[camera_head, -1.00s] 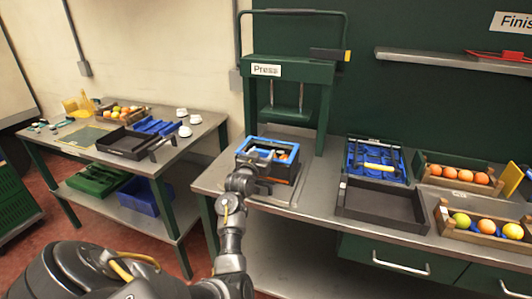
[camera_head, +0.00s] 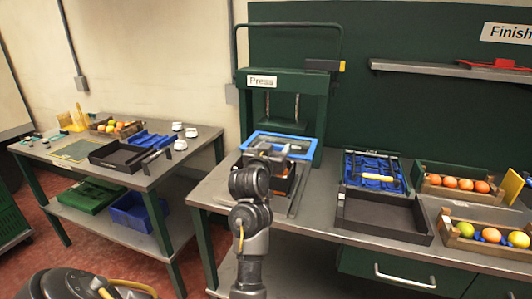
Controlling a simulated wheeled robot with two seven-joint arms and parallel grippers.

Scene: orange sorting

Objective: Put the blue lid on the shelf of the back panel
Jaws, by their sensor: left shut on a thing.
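The blue lid (camera_head: 302,143), an open rectangular frame, is held above a dark crate (camera_head: 291,184) at the press. My left gripper (camera_head: 270,150) is shut on the lid's near side; the gripper and wrist hide part of the lid and crate. The shelf (camera_head: 420,69) is a grey ledge on the green back panel (camera_head: 440,110) at the upper right, well to the right of the lid. My right gripper is not in view.
The green press (camera_head: 285,82) stands right behind the lid. A red item (camera_head: 495,65) lies on the shelf; its left part is bare.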

